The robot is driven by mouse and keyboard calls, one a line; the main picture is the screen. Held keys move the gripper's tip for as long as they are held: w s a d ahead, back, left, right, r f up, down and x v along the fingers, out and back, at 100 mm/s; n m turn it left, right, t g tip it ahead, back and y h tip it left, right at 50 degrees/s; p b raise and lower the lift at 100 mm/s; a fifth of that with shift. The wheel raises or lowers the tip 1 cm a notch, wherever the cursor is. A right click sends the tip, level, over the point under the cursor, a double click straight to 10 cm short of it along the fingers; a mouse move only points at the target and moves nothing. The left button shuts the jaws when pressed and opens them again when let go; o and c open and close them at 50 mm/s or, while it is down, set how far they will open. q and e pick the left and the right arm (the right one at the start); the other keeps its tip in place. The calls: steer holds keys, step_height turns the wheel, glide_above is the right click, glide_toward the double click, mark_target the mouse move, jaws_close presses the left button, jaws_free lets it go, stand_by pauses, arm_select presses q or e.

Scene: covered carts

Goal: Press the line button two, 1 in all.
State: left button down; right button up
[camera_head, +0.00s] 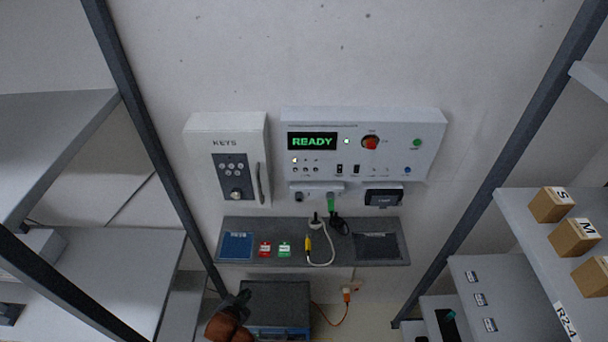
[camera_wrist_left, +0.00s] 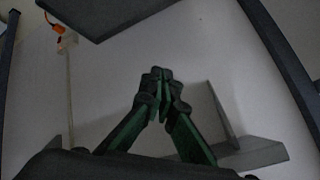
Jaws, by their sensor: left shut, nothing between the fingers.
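A white wall panel (camera_head: 435,125) shows a green READY display (camera_head: 312,141). Below the display is a small group of buttons or lamps (camera_head: 306,169), with one bright spot at its upper left. Their labels are too small to read, so I cannot tell which is line button two. My left gripper (camera_head: 242,297) is low in the head view, below the shelf and well away from the panel. In the left wrist view its dark green fingers (camera_wrist_left: 162,82) are shut with nothing between them, and no panel shows there. My right gripper is not in view.
A KEYS box (camera_head: 226,126) hangs left of the panel. A dark shelf (camera_head: 297,261) below holds red and green tags, a blue tray and a cable. A dark box (camera_head: 278,320) stands beside my left gripper. Dark posts and side shelves flank both sides.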

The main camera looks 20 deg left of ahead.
arm_select(q)
steer(key=w+r+m+t+p, duration=0.1)
steer(key=w+r, duration=0.1)
steer(key=r, duration=0.5)
steer(key=w+r+m+t+p, duration=0.1)
steer(key=w+r+t, duration=0.1)
steer(key=r, duration=0.5)
steer(key=w+d+r+m+t+p, duration=0.1)
steer(key=w+r, duration=0.2)
steer(key=r, duration=0.4)
steer(key=shift+d+r+m+t+p, duration=0.1)
steer(key=shift+r+m+t+p, duration=0.05)
steer(key=shift+m+t+p, duration=0.2)
steer(key=w+d+r+m+t+p, duration=0.2)
steer(key=w+d+r+m+t, duration=0.1)
steer(key=r, duration=0.7)
steer(key=w+d+r+m+t+h, duration=0.1)
steer(key=d+r+m+t+h, duration=0.3)
steer(key=d+r+m+h, duration=0.7)
steer(key=d+r+m, duration=0.2)
steer(key=d+m, duration=0.1)
steer(key=shift+w+d+m+t+b, duration=0.25)
steer(key=shift+w+m+t+b, duration=0.1)
steer(key=shift+w, duration=0.05)
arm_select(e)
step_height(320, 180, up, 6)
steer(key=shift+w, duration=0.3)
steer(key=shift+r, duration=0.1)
